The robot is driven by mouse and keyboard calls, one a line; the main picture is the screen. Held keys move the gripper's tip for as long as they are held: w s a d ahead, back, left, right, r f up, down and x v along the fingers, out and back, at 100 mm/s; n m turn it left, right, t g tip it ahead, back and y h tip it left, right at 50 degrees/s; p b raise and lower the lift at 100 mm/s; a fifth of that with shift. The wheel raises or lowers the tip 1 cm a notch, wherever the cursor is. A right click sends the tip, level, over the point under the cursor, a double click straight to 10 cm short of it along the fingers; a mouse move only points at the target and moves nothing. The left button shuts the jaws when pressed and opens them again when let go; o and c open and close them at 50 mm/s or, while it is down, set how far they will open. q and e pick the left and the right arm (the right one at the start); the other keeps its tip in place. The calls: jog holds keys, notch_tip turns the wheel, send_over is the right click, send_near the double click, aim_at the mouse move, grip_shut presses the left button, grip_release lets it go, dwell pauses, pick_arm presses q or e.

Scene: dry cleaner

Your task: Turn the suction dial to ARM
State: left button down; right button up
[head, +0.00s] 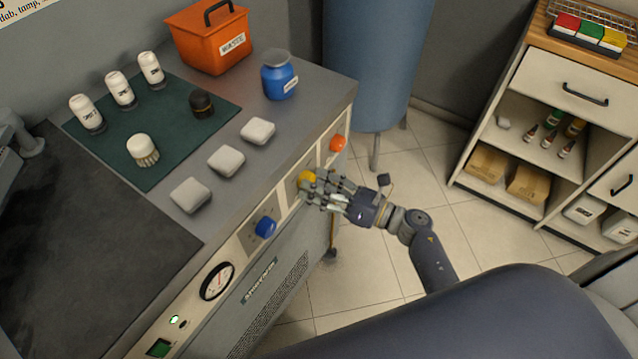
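Three knobs sit along the sloped front panel of the grey counter unit: a blue dial (265,227), a yellow dial (306,178) and an orange dial (338,143). Their labels are too small to read, so I cannot tell which is the suction dial. My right gripper (306,190) comes in from the lower right, with its fingers spread and open at the yellow dial. The fingers hide part of that dial and the panel beside it. I cannot tell whether they touch it. My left gripper is not in view.
A round gauge (217,281) sits lower on the panel. The counter holds a green mat (190,140) with white bottles, white pads (226,161), a blue jar (278,77) and an orange waste bin (207,40). A blue cylinder (372,60) and shelves (535,115) stand beyond clear floor.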

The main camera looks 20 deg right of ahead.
jog(key=c, duration=1)
jog(key=shift+o, duration=0.2)
jog(key=shift+f+m+t+h+p, duration=0.1)
jog(key=shift+m+t+p, duration=0.3)
jog(key=shift+m, duration=2.75)
jog(key=shift+f+m+t+h+p, duration=0.15)
jog(key=shift+m+p, duration=0.3)
jog(key=shift+m, duration=2.65)
jog(key=shift+r+m+t+h+p, duration=0.1)
jog(key=shift+m+t+p, duration=0.3)
jog(key=shift+m, duration=2.75)
jog(key=shift+f, duration=0.1)
jog(key=o, duration=1.1)
